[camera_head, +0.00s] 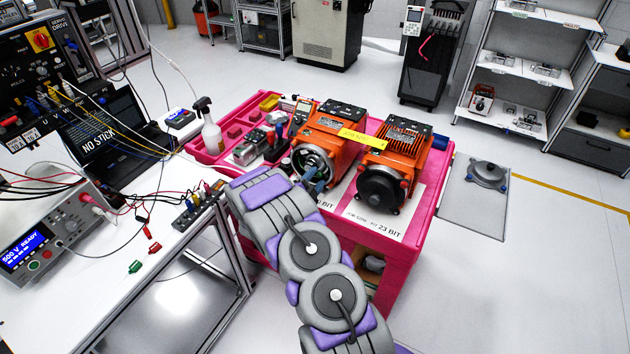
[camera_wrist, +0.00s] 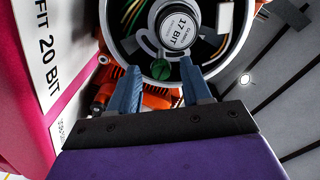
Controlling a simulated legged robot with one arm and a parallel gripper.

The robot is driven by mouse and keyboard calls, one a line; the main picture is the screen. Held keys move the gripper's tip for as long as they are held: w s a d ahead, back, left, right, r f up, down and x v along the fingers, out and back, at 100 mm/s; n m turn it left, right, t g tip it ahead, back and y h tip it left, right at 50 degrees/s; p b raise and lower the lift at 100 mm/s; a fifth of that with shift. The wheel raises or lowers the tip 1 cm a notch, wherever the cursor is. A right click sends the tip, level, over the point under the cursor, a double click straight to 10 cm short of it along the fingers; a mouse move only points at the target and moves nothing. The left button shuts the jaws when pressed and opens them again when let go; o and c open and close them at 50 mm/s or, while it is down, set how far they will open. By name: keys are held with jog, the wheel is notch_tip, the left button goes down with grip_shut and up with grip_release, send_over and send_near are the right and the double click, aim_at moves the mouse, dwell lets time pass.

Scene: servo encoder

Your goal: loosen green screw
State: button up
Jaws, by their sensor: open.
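The green screw (camera_wrist: 161,69) shows in the wrist view at the lower edge of the round encoder (camera_wrist: 177,28) marked 17 BIT, inside the open end of an orange servo motor (camera_head: 328,141). My gripper (camera_wrist: 164,82) is open, with one blue finger on each side below the screw. The screw appears between and just beyond the fingertips, and I cannot tell whether either finger touches it. In the head view my grey and purple arm reaches to the left motor's open end, and the green screw cannot be made out there.
A second orange motor (camera_head: 390,165) stands to the right on the pink cart (camera_head: 415,236). A spray bottle (camera_head: 209,130) and small parts stand at the cart's left. A bench with an instrument (camera_head: 50,240) and loose cables is at left.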

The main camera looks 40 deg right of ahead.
jog(key=shift+d, duration=0.15)
grip_shut()
dwell(0.4)
